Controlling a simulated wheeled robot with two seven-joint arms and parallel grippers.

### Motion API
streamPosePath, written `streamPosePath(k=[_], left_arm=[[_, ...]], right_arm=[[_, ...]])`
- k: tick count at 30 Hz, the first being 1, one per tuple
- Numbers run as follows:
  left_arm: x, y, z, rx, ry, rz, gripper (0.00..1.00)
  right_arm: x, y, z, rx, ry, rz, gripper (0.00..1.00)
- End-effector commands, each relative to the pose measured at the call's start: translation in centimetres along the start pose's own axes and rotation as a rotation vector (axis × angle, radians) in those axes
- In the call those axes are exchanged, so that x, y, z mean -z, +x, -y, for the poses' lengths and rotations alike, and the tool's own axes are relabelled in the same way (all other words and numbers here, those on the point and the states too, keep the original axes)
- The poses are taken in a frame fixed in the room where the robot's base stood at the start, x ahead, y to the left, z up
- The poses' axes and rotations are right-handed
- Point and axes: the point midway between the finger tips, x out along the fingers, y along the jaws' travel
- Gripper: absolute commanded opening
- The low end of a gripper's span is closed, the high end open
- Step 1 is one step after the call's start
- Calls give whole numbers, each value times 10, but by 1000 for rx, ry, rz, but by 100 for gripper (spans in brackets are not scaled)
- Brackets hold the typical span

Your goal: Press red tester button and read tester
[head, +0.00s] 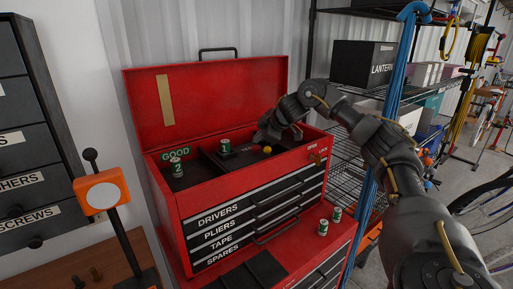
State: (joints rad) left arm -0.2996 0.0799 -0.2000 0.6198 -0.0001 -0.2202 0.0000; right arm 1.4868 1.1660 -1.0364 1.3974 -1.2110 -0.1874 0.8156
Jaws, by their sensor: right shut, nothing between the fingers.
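The red tool chest (165,212) stands with its lid up. In its top tray, my right gripper (262,137) is shut and empty, low over a dark unit with partly hidden lettering. That unit may be the tester; I see no red button, and the gripper covers part of it. A small yellow knob or lamp (267,149) shows just in front of the gripper. A green-and-white battery (225,147) stands upright left of the gripper. Another battery (177,168), marked 2, stands by the GOOD label (175,154). My left gripper is not in view.
Two batteries stand on the chest's lower ledge, one in front (323,227) and one behind (337,214). An orange box with a white face (103,195) stands on a post at left. A wire shelf with a LANTERN box (362,63) is behind my right arm.

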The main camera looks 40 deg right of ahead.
Motion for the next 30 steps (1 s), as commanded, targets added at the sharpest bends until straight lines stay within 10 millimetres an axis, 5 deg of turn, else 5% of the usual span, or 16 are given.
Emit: streamPosePath(k=[30], left_arm=[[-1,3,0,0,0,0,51]], right_arm=[[-6,8,6,0,0,0,0]])
